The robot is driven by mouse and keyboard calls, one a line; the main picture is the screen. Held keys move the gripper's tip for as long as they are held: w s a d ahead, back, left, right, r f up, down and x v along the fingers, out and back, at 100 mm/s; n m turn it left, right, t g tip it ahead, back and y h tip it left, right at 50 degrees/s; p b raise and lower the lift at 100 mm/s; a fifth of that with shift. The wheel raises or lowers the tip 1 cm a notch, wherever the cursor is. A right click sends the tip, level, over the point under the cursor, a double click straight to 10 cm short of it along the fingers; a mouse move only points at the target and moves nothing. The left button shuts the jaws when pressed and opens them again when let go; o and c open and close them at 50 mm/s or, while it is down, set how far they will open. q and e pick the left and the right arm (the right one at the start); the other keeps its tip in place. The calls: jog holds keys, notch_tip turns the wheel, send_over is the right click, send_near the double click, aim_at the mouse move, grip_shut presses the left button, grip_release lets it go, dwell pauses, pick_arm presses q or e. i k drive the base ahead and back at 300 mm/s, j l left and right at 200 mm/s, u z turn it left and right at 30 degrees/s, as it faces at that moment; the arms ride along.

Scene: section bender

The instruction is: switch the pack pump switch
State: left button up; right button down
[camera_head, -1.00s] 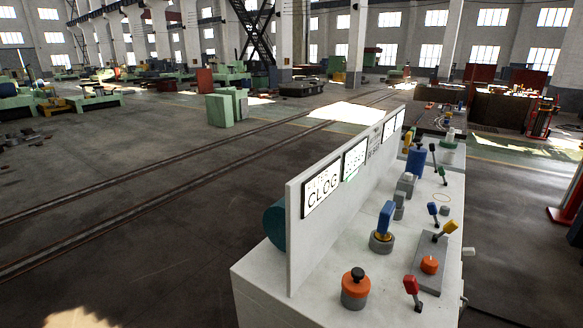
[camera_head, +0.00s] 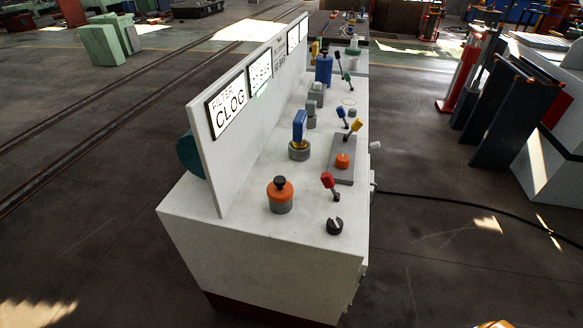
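A white console (camera_head: 270,247) stands at the middle, its top lined with controls. I cannot read any label that marks the pack pump switch. Neither of my grippers shows clearly in this view.
An upright white panel (camera_head: 208,150) carries lit signs, the nearest reading "FILTER CLOG" (camera_head: 228,104). Dark panels (camera_head: 515,110) stand at right.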

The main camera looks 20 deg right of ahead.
aim_at(334, 225)
jog(key=l+z, duration=0.25)
jog(key=z, duration=0.15)
jog(key=l+z, duration=0.4)
jog(key=j, duration=0.1)
